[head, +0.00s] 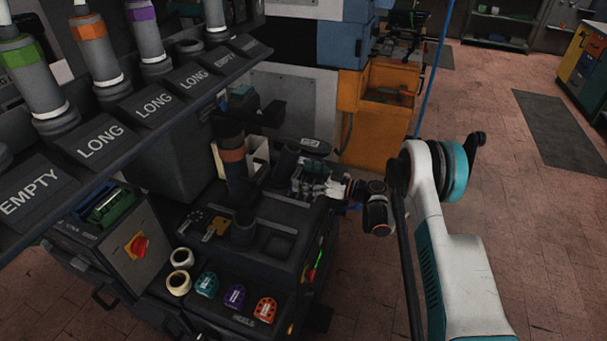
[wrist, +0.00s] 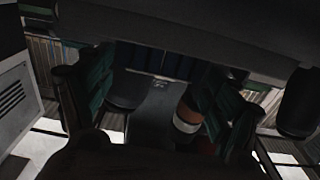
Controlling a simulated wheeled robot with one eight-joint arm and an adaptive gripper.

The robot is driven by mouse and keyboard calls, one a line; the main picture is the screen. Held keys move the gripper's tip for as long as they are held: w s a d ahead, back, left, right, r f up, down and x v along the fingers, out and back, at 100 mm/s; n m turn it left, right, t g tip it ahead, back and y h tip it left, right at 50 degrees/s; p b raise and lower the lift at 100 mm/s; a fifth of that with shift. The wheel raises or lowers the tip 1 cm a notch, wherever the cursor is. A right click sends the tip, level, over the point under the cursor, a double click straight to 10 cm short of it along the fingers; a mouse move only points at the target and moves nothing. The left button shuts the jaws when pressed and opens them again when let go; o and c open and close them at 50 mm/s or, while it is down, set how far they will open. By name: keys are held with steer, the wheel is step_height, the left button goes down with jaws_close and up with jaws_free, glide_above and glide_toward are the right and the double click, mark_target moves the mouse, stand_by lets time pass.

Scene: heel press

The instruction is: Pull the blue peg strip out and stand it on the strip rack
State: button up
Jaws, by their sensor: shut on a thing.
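In the head view my gripper (head: 322,188) reaches left from the arm over the back right part of the dark press bench (head: 290,215). In the wrist view its two dark, green-sided fingers (wrist: 160,72) stand left and right of a dark blue ribbed piece (wrist: 163,60), which looks like the blue peg strip. My gripper is shut on it; the contact itself is dark and hard to see. In the head view the strip is not clear behind the gripper. I cannot tell which part is the strip rack.
A dark upright cylinder with an orange band (head: 232,155) stands left of my gripper, near a white holder (head: 257,153). A sloped shelf labelled LONG and EMPTY (head: 100,140) overhangs the left. Coloured heel pieces (head: 235,297) lie at the bench front. Open floor (head: 520,200) is right.

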steer(key=shift+f, duration=0.35)
stand_by(0.3)
steer(key=shift+d+f, duration=0.1)
steer(key=shift+f, duration=0.25)
steer(key=shift+f, duration=0.1)
steer(key=o, duration=1)
step_height(320, 180, up, 7)
steer(key=p, duration=0.2)
stand_by(0.5)
stand_by(0.4)
